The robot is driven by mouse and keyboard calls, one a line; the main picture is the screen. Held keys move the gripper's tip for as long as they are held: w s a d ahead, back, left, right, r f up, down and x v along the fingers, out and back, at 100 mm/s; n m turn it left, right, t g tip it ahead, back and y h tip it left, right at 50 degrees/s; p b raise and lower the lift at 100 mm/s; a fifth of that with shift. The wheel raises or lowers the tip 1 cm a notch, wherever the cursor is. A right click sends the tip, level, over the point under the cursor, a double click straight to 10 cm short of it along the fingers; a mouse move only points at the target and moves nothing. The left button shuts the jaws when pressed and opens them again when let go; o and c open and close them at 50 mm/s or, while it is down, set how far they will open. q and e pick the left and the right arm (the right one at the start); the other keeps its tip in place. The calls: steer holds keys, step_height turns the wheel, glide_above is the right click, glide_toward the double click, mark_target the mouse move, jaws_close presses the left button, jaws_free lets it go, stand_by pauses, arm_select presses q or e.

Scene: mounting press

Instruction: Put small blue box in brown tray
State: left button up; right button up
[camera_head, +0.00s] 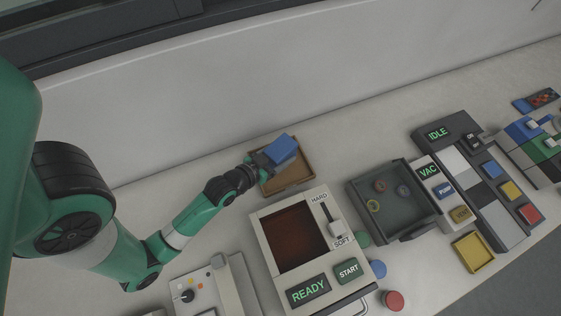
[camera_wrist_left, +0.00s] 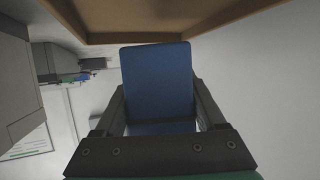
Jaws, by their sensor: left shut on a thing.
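The small blue box (camera_head: 281,149) is held in my left gripper (camera_head: 262,164), at the far-left part of the brown tray as seen in the head view. In the left wrist view the blue box (camera_wrist_left: 158,80) sits between the two dark fingers of my left gripper (camera_wrist_left: 160,112), which are shut on it. The brown tray (camera_head: 305,178) lies on the bench under and around the box in the head view. In the left wrist view its edge (camera_wrist_left: 190,28) shows just beyond the box. I cannot tell whether the box touches the tray floor. My right gripper is not in view.
The press with READY and START panels (camera_head: 312,290) stands just in front of the tray. A dark grey vacuum box (camera_head: 410,222) with small rings stands to the right. A white control unit (camera_head: 205,290) stands at the front. The wall runs behind the bench.

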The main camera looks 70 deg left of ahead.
arm_select(q)
step_height(320, 180, down, 4)
steer(key=shift+f+b, duration=0.1)
steer(key=shift+b, duration=0.7)
steer(key=o, duration=1.6)
steer(key=shift+c, duration=0.2)
steer(key=shift+s+d+r, duration=0.15)
steer(key=shift+s+r, duration=0.1)
steer(key=shift+r, duration=0.05)
steer(key=p+v, duration=0.2)
steer(key=v, duration=0.9)
steer(key=shift+s+d, duration=0.1)
steer(key=shift+d, duration=0.05)
